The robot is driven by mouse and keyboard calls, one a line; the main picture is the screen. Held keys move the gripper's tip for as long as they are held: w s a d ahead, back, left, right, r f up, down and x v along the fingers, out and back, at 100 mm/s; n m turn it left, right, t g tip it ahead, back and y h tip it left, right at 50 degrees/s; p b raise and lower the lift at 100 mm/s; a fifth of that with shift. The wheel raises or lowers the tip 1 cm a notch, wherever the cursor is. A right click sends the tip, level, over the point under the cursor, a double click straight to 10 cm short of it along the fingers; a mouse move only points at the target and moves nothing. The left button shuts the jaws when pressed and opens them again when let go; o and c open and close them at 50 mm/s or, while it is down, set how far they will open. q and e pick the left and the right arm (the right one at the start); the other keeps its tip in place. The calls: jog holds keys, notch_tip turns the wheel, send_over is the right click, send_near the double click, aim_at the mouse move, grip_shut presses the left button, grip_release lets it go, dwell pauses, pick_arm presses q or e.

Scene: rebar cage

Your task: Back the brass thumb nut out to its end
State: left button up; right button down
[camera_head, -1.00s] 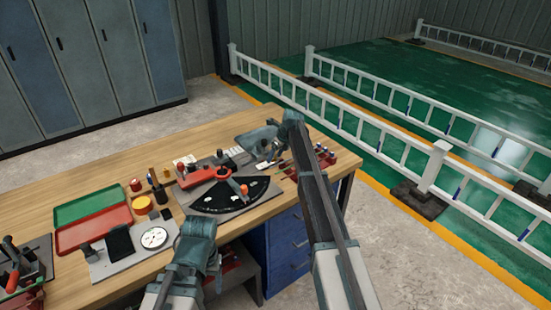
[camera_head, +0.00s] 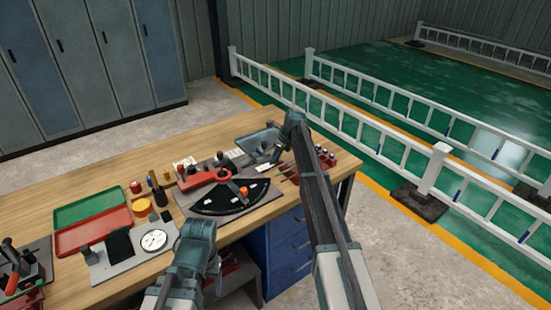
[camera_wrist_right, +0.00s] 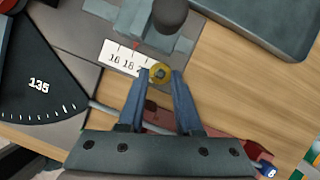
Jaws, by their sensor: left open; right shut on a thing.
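The brass thumb nut (camera_wrist_right: 160,73) is a small round yellow-gold piece in the right wrist view. It sits at the edge of a white scale label (camera_wrist_right: 128,60) with printed numbers. My right gripper (camera_wrist_right: 159,77) has one blue finger on each side of the nut and is shut on it. In the head view my right arm reaches to the back right of the bench, and the nut is too small to make out there. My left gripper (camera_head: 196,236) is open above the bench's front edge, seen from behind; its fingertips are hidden.
A black fan-shaped plate (camera_head: 230,198) with a red arm (camera_head: 203,180) lies left of my right gripper. A dark cylindrical knob (camera_wrist_right: 171,14) stands just beyond the nut. A blue-grey tray (camera_wrist_right: 265,20) lies beyond to the right. Red (camera_head: 93,229) and green trays are at left.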

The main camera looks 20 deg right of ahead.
jog(key=n, duration=0.1)
jog(key=n+g, duration=0.1)
jog(key=n+y, duration=0.1)
jog(key=n, duration=0.1)
jog(key=shift+w+d, duration=0.2)
jog(key=shift+w, duration=0.05)
jog(key=shift+w+n+g, duration=0.1)
jog(key=shift+n+g, duration=0.6)
jog(key=shift+n, duration=0.9)
jog(key=shift+n+y, duration=0.3)
jog(key=c, duration=0.6)
grip_release()
jog(key=p+v, duration=1.2)
jog(key=v, duration=0.2)
jog(key=shift+w+p, duration=0.1)
jog(key=shift+p, duration=0.3)
